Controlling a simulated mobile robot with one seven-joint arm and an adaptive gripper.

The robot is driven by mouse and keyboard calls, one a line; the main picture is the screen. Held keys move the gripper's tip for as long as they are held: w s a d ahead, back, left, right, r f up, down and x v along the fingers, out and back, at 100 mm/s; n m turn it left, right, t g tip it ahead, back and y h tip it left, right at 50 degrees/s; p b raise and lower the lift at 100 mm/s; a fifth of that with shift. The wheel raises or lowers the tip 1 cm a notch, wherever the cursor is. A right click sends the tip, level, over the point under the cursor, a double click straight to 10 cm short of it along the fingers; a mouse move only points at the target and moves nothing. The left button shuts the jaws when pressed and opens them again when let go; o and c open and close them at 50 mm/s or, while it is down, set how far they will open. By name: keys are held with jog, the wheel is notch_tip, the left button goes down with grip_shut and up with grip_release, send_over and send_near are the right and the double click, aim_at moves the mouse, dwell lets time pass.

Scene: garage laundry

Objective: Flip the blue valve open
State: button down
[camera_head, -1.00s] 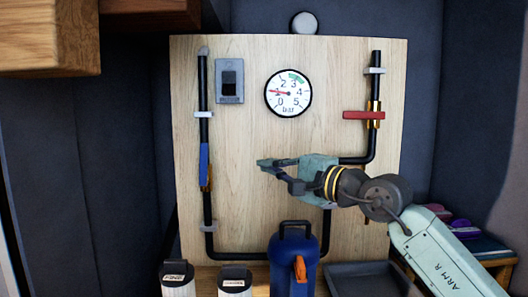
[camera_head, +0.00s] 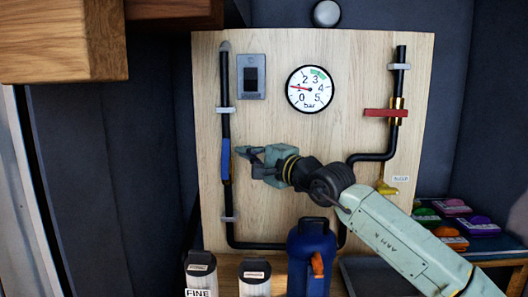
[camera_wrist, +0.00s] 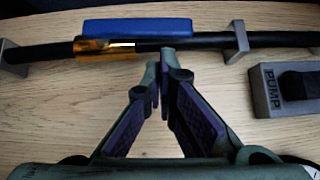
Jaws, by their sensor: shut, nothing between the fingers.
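The blue valve handle (camera_head: 226,159) is a long bar on the left vertical black pipe of the wooden board. It lies parallel to the pipe. In the wrist view the blue handle (camera_wrist: 137,26) runs along the pipe, with the brass valve body (camera_wrist: 92,47) at its left end. My gripper (camera_head: 242,153) is just right of the handle, pointing left at it. In the wrist view my gripper (camera_wrist: 160,66) is shut and empty, its tips at the pipe's near edge beside the handle. I cannot tell whether they touch.
A pressure gauge (camera_head: 310,89) reads about 1. A red valve handle (camera_head: 386,113) lies across the right pipe, with a yellow handle (camera_head: 387,188) lower down. A switch box (camera_head: 251,76) is above my gripper. A blue canister (camera_head: 308,257) stands below my arm.

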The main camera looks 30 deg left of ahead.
jog(key=shift+s+a, duration=0.15)
jog(key=shift+a, duration=0.2)
jog(key=shift+s+a+r+n+h, duration=0.3)
jog(key=shift+s+a+n, duration=0.1)
jog(key=shift+s+a, duration=0.1)
jog(key=shift+w+f, duration=0.1)
jog(key=shift+f, duration=0.05)
